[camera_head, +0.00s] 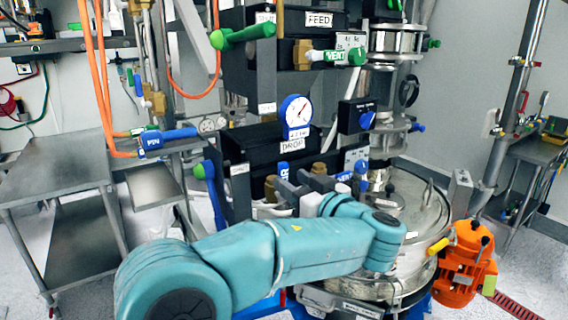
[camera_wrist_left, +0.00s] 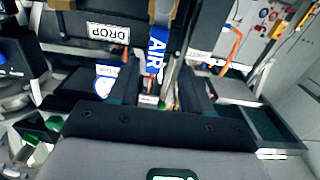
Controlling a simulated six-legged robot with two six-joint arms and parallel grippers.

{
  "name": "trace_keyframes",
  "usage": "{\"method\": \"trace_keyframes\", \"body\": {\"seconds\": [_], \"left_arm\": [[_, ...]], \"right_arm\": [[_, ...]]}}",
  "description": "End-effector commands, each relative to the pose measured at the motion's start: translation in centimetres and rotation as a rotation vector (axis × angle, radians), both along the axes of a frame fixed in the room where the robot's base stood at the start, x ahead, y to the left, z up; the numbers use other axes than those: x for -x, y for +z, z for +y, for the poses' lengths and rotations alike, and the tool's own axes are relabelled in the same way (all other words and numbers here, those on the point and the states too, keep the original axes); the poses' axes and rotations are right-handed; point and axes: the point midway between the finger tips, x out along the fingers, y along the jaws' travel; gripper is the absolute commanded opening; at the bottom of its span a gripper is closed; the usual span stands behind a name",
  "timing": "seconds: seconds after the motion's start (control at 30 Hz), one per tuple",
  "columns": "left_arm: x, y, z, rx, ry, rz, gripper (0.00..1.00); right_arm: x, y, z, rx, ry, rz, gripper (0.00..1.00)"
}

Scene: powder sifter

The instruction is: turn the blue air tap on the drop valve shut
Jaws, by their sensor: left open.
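The drop valve is a black block with a white DROP label (camera_head: 292,145), below a round blue gauge; the label also shows in the left wrist view (camera_wrist_left: 103,31). The blue air tap (camera_wrist_left: 157,52), lettered AIR, hangs down from a brass fitting in the left wrist view. In the head view only part of the blue tap (camera_head: 284,170) shows behind my gripper. My left gripper (camera_head: 294,183) is open at the front of the drop valve. In the left wrist view its dark fingers (camera_wrist_left: 160,78) stand on either side of the handle's line; contact cannot be told.
A blue VENT tap (camera_head: 354,176) is just right of my gripper. The FEED valve (camera_head: 319,19) with green handles sits above. The round sifter lid (camera_head: 425,215) and orange motor (camera_head: 466,265) lie right of my arm.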

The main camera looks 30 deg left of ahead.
Motion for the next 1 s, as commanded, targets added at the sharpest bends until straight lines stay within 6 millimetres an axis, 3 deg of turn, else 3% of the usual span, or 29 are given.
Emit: {"method": "trace_keyframes", "body": {"seconds": [0.1,0.3,0.67,0.8,0.83,1.0], "left_arm": [[-1.0,0.3,2.2,-0.001,0.002,0.003,0.49],[-2.2,0.1,4.3,-0.001,-0.001,0.002,0.49],[-2.6,-0.1,4.7,0.0,-0.005,0.002,0.49],[-2.5,-0.1,4.7,0.0,-0.004,0.002,0.07],[-2.5,-0.1,4.7,0.0,-0.004,0.002,0.0],[-2.5,-0.1,4.7,-0.001,-0.003,0.004,0.0]], "right_arm": [[0.0,1.5,0.0,0.0,-0.001,0.0,0.43],[0.0,2.4,0.0,0.0,-0.001,0.0,0.43],[0.0,2.4,0.0,0.0,-0.001,0.0,0.43],[0.0,2.4,0.0,0.0,-0.001,0.0,0.43],[0.0,2.4,0.0,0.0,-0.001,0.0,0.43],[0.0,2.4,0.0,0.0,-0.001,0.0,0.43]]}}
